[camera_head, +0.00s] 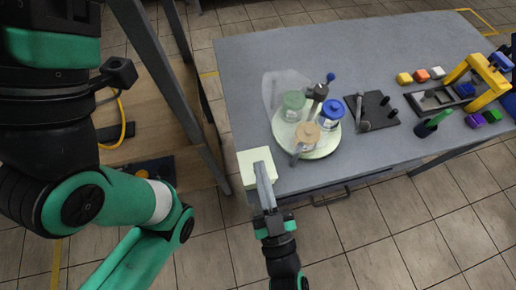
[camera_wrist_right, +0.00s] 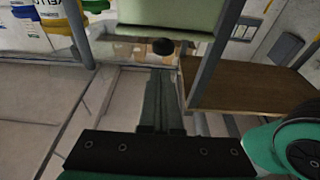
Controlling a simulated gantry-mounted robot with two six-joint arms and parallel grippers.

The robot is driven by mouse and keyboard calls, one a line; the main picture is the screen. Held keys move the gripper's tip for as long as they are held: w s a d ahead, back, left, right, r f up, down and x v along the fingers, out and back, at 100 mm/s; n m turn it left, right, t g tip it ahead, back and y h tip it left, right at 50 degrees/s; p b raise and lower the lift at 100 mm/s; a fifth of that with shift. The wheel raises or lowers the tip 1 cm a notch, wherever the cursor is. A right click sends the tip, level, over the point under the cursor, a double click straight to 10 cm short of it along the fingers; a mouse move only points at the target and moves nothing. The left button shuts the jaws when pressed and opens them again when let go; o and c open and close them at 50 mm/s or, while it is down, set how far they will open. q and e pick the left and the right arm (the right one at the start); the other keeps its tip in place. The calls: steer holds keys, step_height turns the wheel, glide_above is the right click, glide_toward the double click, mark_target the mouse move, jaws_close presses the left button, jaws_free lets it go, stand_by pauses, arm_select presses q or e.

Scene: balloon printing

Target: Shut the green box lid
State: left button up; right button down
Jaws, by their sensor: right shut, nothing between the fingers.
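A pale green box (camera_head: 250,161) sits at the near left corner of the grey table; its top looks pale and flat. In the right wrist view, a pale green box side (camera_wrist_right: 165,14) spans the top edge, with a small dark round part (camera_wrist_right: 163,46) below it. I cannot tell how far the lid is open. My right gripper (camera_head: 262,172) is shut and empty; it overlaps the box's near side in the head view. Its closed fingers (camera_wrist_right: 161,85) point toward the box in the wrist view. My left arm shows at the left, but its gripper is out of view.
A round tray (camera_head: 318,151) with green, orange and blue lidded jars stands right of the box. A dark plate (camera_head: 372,112), coloured blocks (camera_head: 420,75) and a yellow machine (camera_head: 484,78) are farther right. The table's far middle is clear.

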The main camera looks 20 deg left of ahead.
arm_select(q)
step_height(320, 180, down, 3)
steer(key=b, duration=0.5)
steer(key=shift+f, duration=0.2)
arm_select(e)
steer(key=v, duration=0.9)
steer(key=shift+s+r, duration=0.25)
steer(key=shift+s, duration=0.05)
steer(key=shift+d, duration=0.1)
